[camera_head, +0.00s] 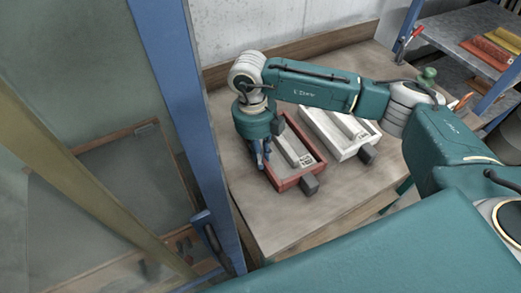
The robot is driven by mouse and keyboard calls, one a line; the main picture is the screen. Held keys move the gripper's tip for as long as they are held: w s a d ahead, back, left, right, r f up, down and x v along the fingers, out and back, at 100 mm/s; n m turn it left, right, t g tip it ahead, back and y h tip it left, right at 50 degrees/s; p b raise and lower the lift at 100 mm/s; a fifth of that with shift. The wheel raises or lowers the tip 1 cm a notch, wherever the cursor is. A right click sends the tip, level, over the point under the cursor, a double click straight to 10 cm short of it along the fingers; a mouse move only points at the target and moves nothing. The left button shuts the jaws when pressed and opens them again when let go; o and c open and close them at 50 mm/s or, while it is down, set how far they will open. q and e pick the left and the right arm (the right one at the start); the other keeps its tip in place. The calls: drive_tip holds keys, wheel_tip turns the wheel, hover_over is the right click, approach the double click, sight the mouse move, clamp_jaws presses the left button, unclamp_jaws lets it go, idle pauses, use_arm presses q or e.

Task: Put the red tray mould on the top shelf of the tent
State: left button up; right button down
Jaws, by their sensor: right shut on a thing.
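The red tray mould (289,182) lies on the wooden table, with a grey insert inside a red rim and a dark grey block at its near end. My right gripper (262,166) points down at its left long side and is shut on that rim. The fingers partly hide the rim. The tent stands at the left, with a blue frame post (188,110) and a cloudy clear panel (80,60). I cannot make out its top shelf clearly. My left gripper is not in view.
A white tray mould (341,132) lies just right of the red one. The wooden table (262,228) has free room at the front, and its left edge is close to the blue post. A metal shelf (455,45) with red and yellow items stands at the back right.

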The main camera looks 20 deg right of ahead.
drive_tip(key=c, duration=2)
unclamp_jaws()
drive_tip(key=o, duration=0.3)
drive_tip(key=shift+s, duration=0.1)
drive_tip(key=shift+o, duration=0.2)
